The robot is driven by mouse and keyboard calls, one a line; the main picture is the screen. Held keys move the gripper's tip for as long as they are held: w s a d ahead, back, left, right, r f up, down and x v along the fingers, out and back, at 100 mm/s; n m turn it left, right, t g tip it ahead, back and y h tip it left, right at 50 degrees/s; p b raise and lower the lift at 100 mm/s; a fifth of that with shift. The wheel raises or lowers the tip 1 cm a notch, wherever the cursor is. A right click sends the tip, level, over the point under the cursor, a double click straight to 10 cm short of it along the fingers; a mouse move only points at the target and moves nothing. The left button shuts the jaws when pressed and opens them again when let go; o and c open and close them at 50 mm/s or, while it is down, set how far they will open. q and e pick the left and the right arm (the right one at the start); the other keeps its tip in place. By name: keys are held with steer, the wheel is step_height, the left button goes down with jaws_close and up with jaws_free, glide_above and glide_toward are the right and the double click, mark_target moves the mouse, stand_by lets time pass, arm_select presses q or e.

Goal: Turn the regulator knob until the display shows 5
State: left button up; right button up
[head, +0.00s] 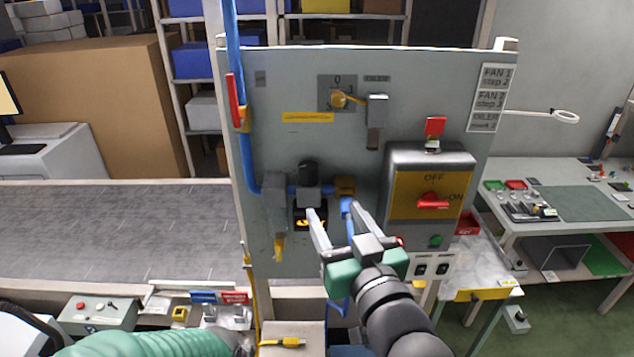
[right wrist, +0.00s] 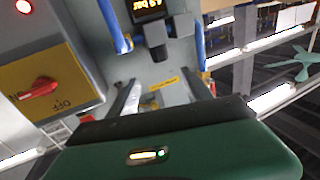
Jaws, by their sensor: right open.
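The regulator (head: 308,198) sits on the grey panel, with its black knob (head: 308,171) on top and a dark display (head: 312,224) with orange digits below. A right gripper finger partly covers the display in the head view. My right gripper (head: 334,209) is open and empty, in front of and below the knob. In the right wrist view the panel appears upside down; the knob (right wrist: 158,53) lies in line with the gap between the open fingers (right wrist: 164,92), apart from them. The display (right wrist: 149,7) is cut by the top edge; I cannot read its number surely. My left gripper is out of view.
Blue pipes (head: 243,150) run beside the regulator. A yellow switch box (head: 430,195) with a red handle stands out to the right. The conveyor (head: 120,225) lies left and a workbench (head: 580,205) right.

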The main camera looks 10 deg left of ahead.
steer(key=p, duration=0.2)
glide_toward(310, 173)
steer(key=x, duration=0.5)
steer(key=shift+w+d+f, duration=0.1)
steer(key=shift+w+d, duration=0.15)
steer(key=shift+d, duration=0.1)
steer(key=w+a+p, duration=0.1)
steer(key=w+a, duration=0.2)
steer(key=shift+w+p, duration=0.1)
steer(key=shift+p, duration=0.3)
steer(key=shift+w+a, duration=0.1)
steer(key=shift+w+d, duration=0.2)
steer(key=shift+d, duration=0.2)
steer(key=shift+c, duration=1)
steer(key=shift+w, duration=0.1)
steer(key=shift+c, duration=1.3)
steer(key=shift+a, duration=0.25)
jaws_close()
steer(key=shift+b, duration=0.3)
steer(key=shift+m+h, duration=0.3)
steer(key=shift+h, duration=0.2)
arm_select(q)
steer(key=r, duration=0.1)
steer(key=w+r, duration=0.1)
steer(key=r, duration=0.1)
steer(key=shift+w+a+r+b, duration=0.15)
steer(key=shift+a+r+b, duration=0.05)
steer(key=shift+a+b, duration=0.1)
arm_select(e)
steer(key=shift+t+h, duration=0.3)
